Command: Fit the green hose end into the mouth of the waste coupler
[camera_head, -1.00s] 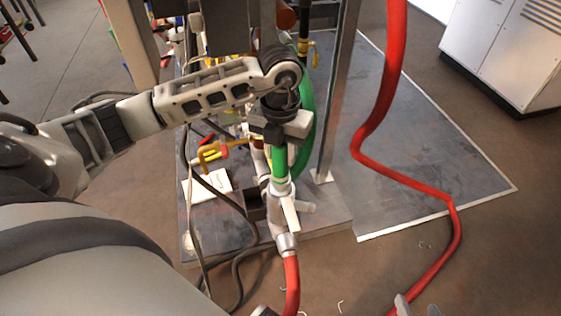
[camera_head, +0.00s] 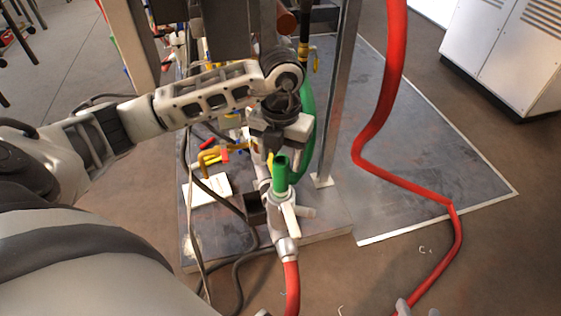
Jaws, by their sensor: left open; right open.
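The green hose end (camera_head: 282,174) stands upright in the top of the pale grey waste coupler (camera_head: 283,212). Its upper rim shows, but how deep it sits I cannot tell. A green hose loop (camera_head: 308,118) runs behind my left gripper; its link to the end is partly hidden. My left gripper (camera_head: 279,140) is open, just above and behind the green end, with nothing visibly held. Tips of my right gripper (camera_head: 416,307) show at the bottom edge, open and mostly out of frame.
A red hose (camera_head: 291,285) leaves the coupler's lower end. Another red hose (camera_head: 388,100) hangs at the right, bending across the grey floor plate (camera_head: 430,160). A metal post (camera_head: 338,95) stands right of my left gripper. Dark cables (camera_head: 222,205) run at the left.

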